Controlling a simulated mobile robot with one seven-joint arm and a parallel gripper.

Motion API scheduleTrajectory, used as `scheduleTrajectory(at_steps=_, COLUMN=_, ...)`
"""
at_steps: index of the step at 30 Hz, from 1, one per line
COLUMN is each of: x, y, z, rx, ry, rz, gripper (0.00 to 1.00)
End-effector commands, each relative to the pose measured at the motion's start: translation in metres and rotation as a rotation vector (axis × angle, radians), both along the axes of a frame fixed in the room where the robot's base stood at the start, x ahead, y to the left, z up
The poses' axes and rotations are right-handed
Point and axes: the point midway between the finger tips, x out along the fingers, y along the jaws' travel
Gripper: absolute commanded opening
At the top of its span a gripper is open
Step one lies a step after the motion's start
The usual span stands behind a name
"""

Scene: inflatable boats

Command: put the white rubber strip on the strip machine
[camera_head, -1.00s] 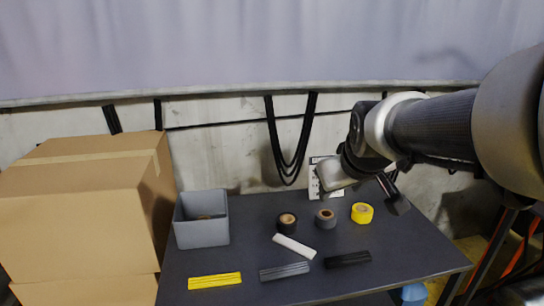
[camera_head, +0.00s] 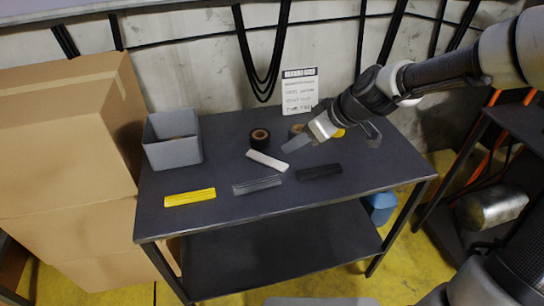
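The white rubber strip (camera_head: 267,160) lies flat and slanted on the dark table (camera_head: 300,205), between a black tape roll and a grey strip. My gripper (camera_head: 336,141) hangs over the table to the right of the white strip. Its two fingers are spread wide apart and nothing shows between them. The left finger is close to the strip's right end in the picture, but appears apart from it. I cannot make out a strip machine for certain in this view.
Yellow (camera_head: 190,197), grey (camera_head: 257,184) and black (camera_head: 319,172) strips lie along the front. A black tape roll (camera_head: 260,138) stands behind; two other rolls are partly hidden by my gripper. A grey bin (camera_head: 172,140) is at left, beside cardboard boxes (camera_head: 65,130). A paper sign (camera_head: 299,90) stands behind.

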Motion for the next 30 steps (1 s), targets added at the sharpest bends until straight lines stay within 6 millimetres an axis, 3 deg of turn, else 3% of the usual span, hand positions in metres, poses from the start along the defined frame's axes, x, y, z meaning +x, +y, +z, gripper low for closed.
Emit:
scheduleTrajectory(at_steps=3, x=0.009, y=0.015, z=-0.025, rx=0.000, ry=0.001, rz=0.007, gripper=0.50)
scheduleTrajectory(at_steps=12, x=0.034, y=0.044, z=-0.073, rx=-0.001, ry=0.003, rz=0.004, gripper=0.50)
scheduleTrajectory(at_steps=20, x=0.045, y=0.053, z=-0.089, rx=-0.002, ry=0.002, rz=0.000, gripper=0.50)
scheduleTrajectory(at_steps=30, x=0.065, y=0.073, z=-0.123, rx=-0.002, ry=0.003, rz=0.002, gripper=0.50)
